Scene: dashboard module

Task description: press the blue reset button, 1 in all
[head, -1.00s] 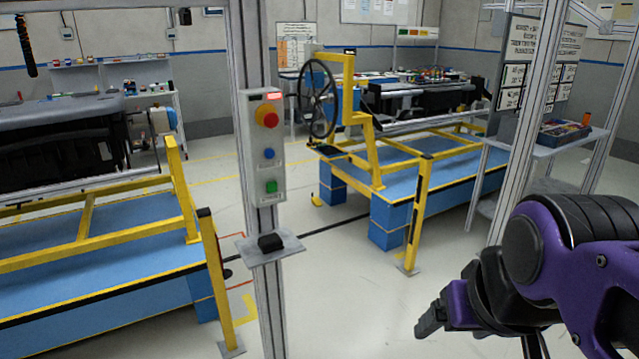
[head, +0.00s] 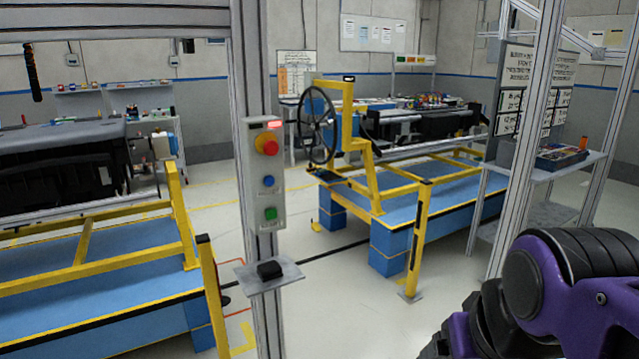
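A grey control box (head: 255,150) is mounted on an upright metal post. The blue button (head: 268,182) is in the middle of the box, below a large red knob (head: 267,144) on a yellow collar and above a green button (head: 270,213). A small red light (head: 275,125) glows near the top of the box. My arm is at the lower right, well apart from the box. My gripper (head: 436,348) is only partly in view at the bottom edge, so its fingers' opening cannot be made out.
A small shelf (head: 285,284) with a black object (head: 270,270) juts from the post below the box. Yellow-railed blue platforms stand left (head: 110,290) and behind right (head: 440,200). A yellow post (head: 418,240) stands between box and arm. Floor (head: 350,310) there is clear.

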